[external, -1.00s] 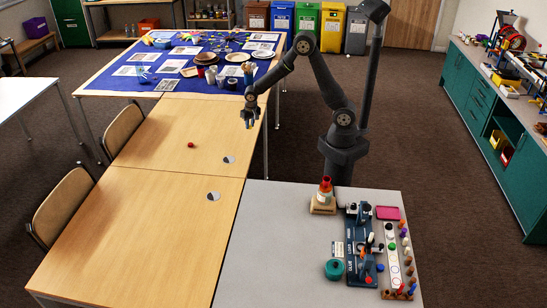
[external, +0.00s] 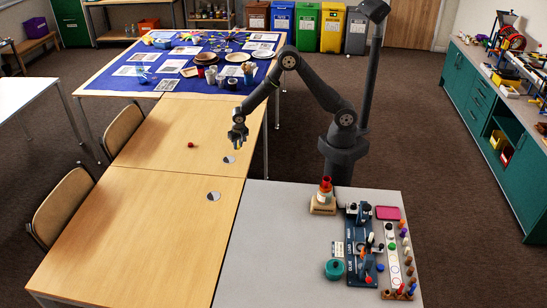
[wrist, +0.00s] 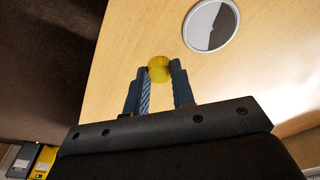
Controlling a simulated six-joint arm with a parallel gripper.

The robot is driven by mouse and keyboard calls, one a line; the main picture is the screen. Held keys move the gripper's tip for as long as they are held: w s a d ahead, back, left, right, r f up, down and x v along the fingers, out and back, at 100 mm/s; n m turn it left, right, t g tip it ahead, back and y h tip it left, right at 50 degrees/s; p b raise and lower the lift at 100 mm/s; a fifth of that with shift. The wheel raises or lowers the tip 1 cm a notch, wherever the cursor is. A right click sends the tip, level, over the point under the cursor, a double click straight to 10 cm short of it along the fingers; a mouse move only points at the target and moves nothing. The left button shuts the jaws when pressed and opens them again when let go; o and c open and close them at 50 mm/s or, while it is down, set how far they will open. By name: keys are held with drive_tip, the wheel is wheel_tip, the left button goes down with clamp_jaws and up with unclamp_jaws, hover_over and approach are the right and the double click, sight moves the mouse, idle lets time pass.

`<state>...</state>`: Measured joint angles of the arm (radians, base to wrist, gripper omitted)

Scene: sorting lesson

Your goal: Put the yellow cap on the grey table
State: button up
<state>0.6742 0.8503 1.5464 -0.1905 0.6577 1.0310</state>
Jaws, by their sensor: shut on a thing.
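My gripper (external: 238,145) is over the right side of the wooden tables, near their edge. In the wrist view, my gripper (wrist: 160,82) is shut on the yellow cap (wrist: 159,69), a small ribbed cap between the two blue fingertips. I cannot tell whether the cap touches the wood below.
The grey table's right side holds a blue board (external: 361,245), a stacked cone (external: 324,193), a teal pot (external: 334,269) and a pink tray (external: 387,213). A red ball (external: 190,145) and two round grey-white discs (external: 213,196) lie on the wooden tables (external: 150,230).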

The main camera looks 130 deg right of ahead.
drive_tip(key=shift+f, duration=1.75)
drive_tip(key=shift+f, duration=0.2)
drive_tip(key=o, duration=1)
drive_tip(key=shift+c, duration=0.2)
wheel_tip(320, 180, up, 16)
drive_tip(key=a, duration=0.2)
drive_tip(key=shift+s+a+r, duration=0.15)
drive_tip(key=shift+a+r, duration=0.05)
drive_tip(key=shift+o, duration=0.7)
drive_tip(key=shift+a+r, duration=0.1)
drive_tip(key=shift+r, duration=0.3)
